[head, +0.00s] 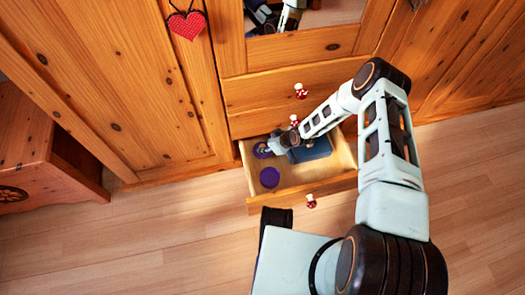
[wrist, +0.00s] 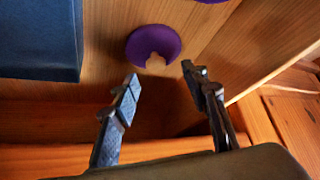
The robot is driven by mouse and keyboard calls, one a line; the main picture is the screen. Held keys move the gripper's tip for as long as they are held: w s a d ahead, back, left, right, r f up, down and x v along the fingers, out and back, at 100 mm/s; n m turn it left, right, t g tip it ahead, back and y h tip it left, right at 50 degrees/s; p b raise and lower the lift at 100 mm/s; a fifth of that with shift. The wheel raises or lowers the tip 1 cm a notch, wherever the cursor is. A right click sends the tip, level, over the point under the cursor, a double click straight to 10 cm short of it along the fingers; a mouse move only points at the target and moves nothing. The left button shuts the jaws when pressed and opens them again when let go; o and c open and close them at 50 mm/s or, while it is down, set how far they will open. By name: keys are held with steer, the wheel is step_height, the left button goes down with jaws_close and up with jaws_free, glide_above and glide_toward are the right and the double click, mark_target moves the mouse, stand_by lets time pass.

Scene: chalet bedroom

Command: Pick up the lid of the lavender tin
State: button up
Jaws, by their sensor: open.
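Two round purple pieces lie in the open drawer. One (head: 262,150) is at the back left, beside my gripper (head: 272,147), and shows in the wrist view (wrist: 135,45) with a pale patch through its middle and lower edge. The other (head: 270,177) is plain purple, nearer the drawer front; only its edge shows at the top of the wrist view (wrist: 212,1). I cannot tell surely which is the lid and which the tin. In the wrist view my gripper (wrist: 159,72) is open and empty, its fingertips apart just below the patched piece.
A dark blue box or book (head: 310,149) lies in the drawer right of the purple pieces; it fills the upper left of the wrist view (wrist: 40,40). The drawer's wooden walls (head: 246,172) stand close around. Closed drawer fronts (head: 275,92) rise above. The drawer's front floor is mostly clear.

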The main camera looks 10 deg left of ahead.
mark_target(263, 146)
steer(key=b+x, duration=0.1)
steer(key=x, duration=0.3)
steer(key=shift+w+d+f+b, duration=0.15)
steer(key=shift+w+b, duration=0.05)
steer(key=shift+b, duration=0.2)
steer(key=shift+c, duration=0.3)
steer(key=c, duration=1)
